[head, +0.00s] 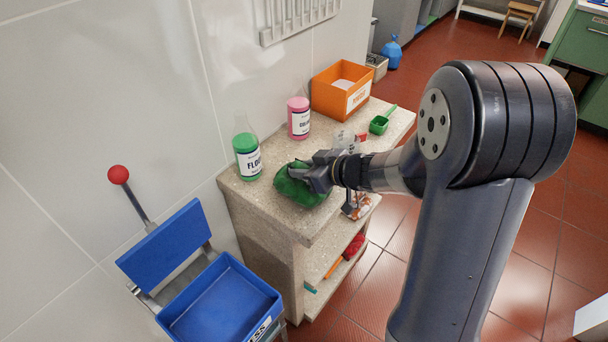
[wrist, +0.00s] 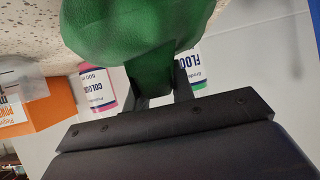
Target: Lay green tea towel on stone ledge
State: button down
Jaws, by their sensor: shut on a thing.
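The green tea towel (head: 300,190) is a bunched dark green cloth at the front of the stone ledge (head: 257,208), a speckled stone top against the tiled wall. My gripper (head: 308,177) is shut on the towel. In the wrist view the towel (wrist: 135,35) hangs between the fingers of my gripper (wrist: 158,85) and fills the top middle. The towel is at or just over the ledge top; I cannot tell whether it touches. My gripper hides part of it in the head view.
A clear container shows behind my gripper. A blue tray (head: 222,305) sits lower left. Bare stone shows at the front left corner.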

jog(key=shift+f, duration=0.5)
jog(key=shift+f, duration=0.2)
jog(key=c, duration=1.2)
grip_release()
jog(key=shift+r, duration=0.2)
jog(key=shift+s+d+r, duration=0.15)
jog(key=shift+d+r, duration=0.05)
jog(key=shift+d, duration=0.05)
jog(key=p+v, duration=0.3)
jog(key=v, duration=0.8)
